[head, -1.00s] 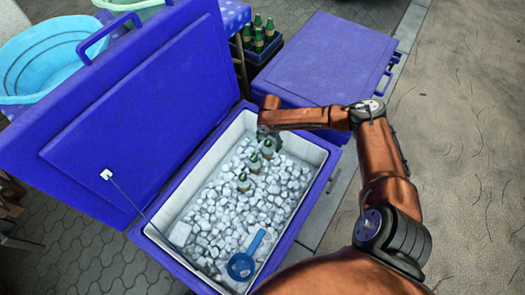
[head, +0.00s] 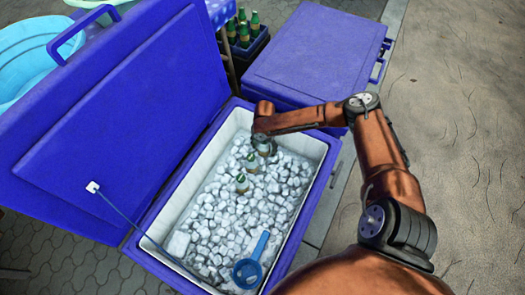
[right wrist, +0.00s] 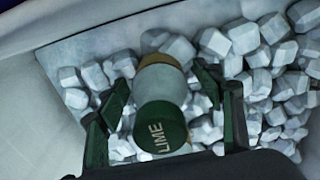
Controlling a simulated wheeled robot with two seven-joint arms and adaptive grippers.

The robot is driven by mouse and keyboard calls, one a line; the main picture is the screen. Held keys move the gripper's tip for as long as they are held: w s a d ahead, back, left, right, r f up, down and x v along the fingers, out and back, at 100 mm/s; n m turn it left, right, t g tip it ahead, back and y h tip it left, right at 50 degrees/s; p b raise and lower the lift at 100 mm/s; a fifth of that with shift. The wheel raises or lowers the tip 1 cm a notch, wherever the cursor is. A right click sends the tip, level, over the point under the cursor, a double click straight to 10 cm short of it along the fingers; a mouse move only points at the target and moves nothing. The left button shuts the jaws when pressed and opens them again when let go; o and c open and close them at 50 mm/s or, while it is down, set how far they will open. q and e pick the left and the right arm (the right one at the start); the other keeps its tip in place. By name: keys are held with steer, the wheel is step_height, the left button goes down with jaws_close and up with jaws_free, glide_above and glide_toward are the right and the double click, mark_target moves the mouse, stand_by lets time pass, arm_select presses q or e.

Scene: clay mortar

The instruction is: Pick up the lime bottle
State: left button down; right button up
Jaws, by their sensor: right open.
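The lime bottle (right wrist: 160,115) shows in the right wrist view, with a dark green cap lettered LIME, a pale neck and a tan part below. It stands in ice, between the two dark fingers of my right gripper (right wrist: 163,85). The fingers are open on either side of it, and a gap shows on the right side. In the head view my right gripper (head: 263,145) is at the far end of the open cooler (head: 318,148) and hides most of what is beneath it. My left gripper is not in view.
Two more green-capped bottles, a nearer one (head: 241,184) and a farther one (head: 251,162), stand in the ice close to my gripper. A blue scoop (head: 248,272) lies at the near end. The raised lid (head: 120,120) walls the left side. A closed cooler (head: 315,50) stands behind.

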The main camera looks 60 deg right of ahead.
steer(key=c, duration=1.5)
steer(key=shift+r, duration=0.1)
steer(key=shift+c, duration=0.2)
